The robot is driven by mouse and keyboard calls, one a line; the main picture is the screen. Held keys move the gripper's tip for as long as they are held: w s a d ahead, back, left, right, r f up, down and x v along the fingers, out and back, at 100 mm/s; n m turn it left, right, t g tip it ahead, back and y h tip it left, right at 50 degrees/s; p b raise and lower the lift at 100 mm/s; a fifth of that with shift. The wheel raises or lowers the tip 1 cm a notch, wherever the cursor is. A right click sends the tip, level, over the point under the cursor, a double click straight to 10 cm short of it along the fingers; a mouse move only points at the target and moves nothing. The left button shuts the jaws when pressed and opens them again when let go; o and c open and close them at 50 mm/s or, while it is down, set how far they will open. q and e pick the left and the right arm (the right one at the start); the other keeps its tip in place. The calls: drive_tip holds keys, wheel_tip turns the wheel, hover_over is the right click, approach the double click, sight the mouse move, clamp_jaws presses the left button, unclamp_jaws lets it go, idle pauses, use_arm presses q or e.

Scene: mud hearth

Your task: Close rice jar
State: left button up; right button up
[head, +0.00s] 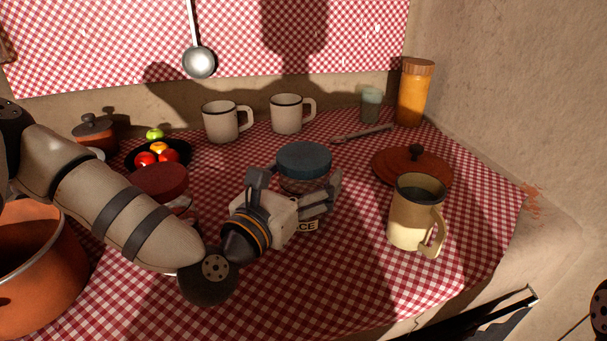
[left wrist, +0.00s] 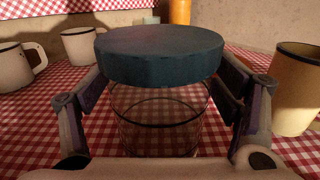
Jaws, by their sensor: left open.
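The rice jar shows in the left wrist view as a clear glass body (left wrist: 160,122) with a wide blue lid (left wrist: 160,55) on top. My left gripper (head: 297,182) is open, one finger on each side of the jar just below the lid. Its wrist hides much of the jar's front. My right gripper is not in view.
A cream mug (head: 408,222) and a terracotta lid (head: 400,166) stand to the right. Two mugs (head: 220,122) (head: 287,114) stand behind. A red-lidded jar (head: 160,180), a fruit bowl (head: 130,160) and a large orange pot (head: 40,290) are left. The front-right cloth is clear.

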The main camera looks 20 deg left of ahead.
sight(292, 186)
use_arm(q)
drive_tip(key=shift+r, duration=0.15)
drive_tip(key=shift+s, duration=0.3)
drive_tip(key=s, duration=0.2)
drive_tip(key=s+a, duration=0.1)
drive_tip(key=s, duration=0.2)
drive_tip(key=shift+s+a, duration=0.15)
drive_tip(key=shift+s, duration=0.15)
drive_tip(key=s+p, duration=0.1)
drive_tip(key=s, duration=0.1)
drive_tip(key=s+a+p, duration=0.1)
drive_tip(key=s+p, duration=0.1)
drive_tip(key=s, duration=0.1)
drive_tip(key=shift+s, duration=0.3)
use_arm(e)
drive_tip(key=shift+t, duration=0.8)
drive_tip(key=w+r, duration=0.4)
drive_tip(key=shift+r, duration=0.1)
